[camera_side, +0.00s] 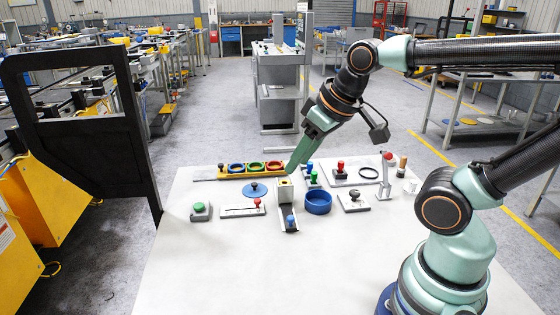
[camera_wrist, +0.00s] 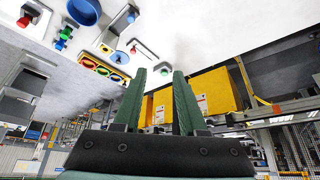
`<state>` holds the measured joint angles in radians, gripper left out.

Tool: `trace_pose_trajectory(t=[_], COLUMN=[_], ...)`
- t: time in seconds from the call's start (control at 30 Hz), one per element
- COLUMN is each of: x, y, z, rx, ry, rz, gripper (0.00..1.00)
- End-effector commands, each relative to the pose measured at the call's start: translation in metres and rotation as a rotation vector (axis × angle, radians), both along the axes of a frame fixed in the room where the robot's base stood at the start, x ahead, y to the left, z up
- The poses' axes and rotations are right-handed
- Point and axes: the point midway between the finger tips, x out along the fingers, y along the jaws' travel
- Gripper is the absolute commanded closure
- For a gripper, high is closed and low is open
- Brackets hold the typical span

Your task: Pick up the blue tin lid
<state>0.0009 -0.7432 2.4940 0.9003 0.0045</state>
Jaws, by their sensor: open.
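The blue tin lid (camera_side: 254,188) is a flat blue disc with a small knob on top. It lies on the white table in the side view, left of and apart from my gripper. It also shows in the wrist view (camera_wrist: 120,57), left of the fingers. The open blue tin (camera_side: 318,202) stands to the right of the lid, and in the wrist view it is at the top left (camera_wrist: 84,10). My gripper (camera_side: 291,168) is open and empty, its fingers pointing down and left above the table. Its two green fingers (camera_wrist: 159,74) are apart in the wrist view.
A yellow tray (camera_side: 226,176) with coloured rings lies behind the lid. A red-knobbed lever plate (camera_side: 236,211) and a green button (camera_side: 200,209) are in front of it. A grey stand (camera_side: 283,196) rises between lid and tin. The table's front is clear.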

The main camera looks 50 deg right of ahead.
Motion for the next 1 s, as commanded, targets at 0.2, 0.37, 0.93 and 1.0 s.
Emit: trace_pose_trajectory(t=[0.2, 0.37, 0.93, 1.0], x=[0.029, 0.07, 0.208, 0.22], y=[-0.01, -0.026, -0.106, -0.117], z=[0.01, 0.015, -0.054, -0.071], rx=[0.042, 0.096, 0.262, 0.279], ry=[0.038, 0.08, 0.205, 0.218], rz=[-0.112, -0.263, -0.814, -0.879], gripper=[0.59, 0.59, 0.59, 0.59])
